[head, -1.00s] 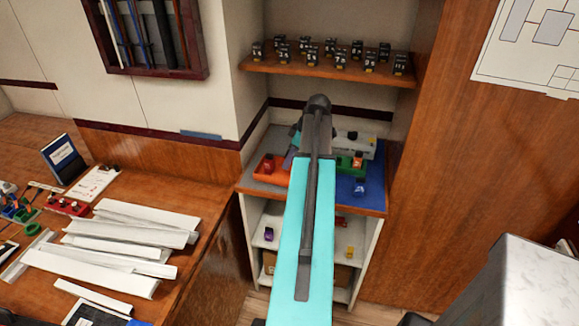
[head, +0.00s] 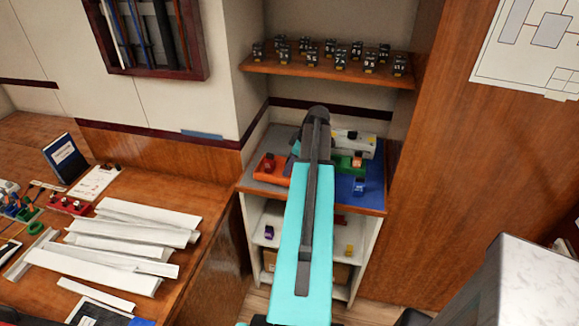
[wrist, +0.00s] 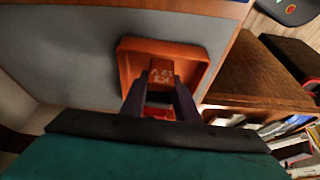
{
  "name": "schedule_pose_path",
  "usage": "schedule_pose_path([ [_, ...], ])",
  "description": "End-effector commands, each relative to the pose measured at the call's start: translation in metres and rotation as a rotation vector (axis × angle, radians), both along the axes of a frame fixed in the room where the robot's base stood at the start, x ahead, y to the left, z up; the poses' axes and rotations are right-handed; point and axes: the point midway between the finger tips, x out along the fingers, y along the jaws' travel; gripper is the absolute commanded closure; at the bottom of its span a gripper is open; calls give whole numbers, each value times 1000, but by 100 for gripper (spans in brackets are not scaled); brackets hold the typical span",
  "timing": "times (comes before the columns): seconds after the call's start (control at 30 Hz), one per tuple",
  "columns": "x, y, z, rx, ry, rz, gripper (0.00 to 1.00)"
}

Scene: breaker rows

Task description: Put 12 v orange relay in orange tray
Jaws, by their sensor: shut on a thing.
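An orange relay (wrist: 161,73) with pale lettering on its face sits between the fingers of my gripper (wrist: 160,92) in the wrist view. The gripper is shut on it. The orange tray (wrist: 200,82) lies around and beneath the relay in that view; I cannot tell whether the relay touches its floor. In the head view the orange tray (head: 281,179) is on the left of the counter, with a small dark-topped item showing at it. My arm hides the gripper's fingertips there.
A green tray (head: 344,163) with a relay in it and a blue relay (head: 359,187) are to the right of my arm. A shelf (head: 325,68) with several dark relays hangs above. White trunking (head: 130,240) covers the left bench.

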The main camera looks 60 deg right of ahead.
Motion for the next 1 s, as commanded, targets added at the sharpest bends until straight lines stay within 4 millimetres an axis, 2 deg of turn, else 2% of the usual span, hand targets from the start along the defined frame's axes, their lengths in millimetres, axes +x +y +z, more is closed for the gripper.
schedule_pose_path([
  [0.03,0,0,-1,0,0,0,69],
  [0.13,0,0,0,0,0,0,53],
  [0.67,-1,-1,5,-2,0,-1,53],
  [1.0,-13,-4,32,-1,0,-2,53],
])
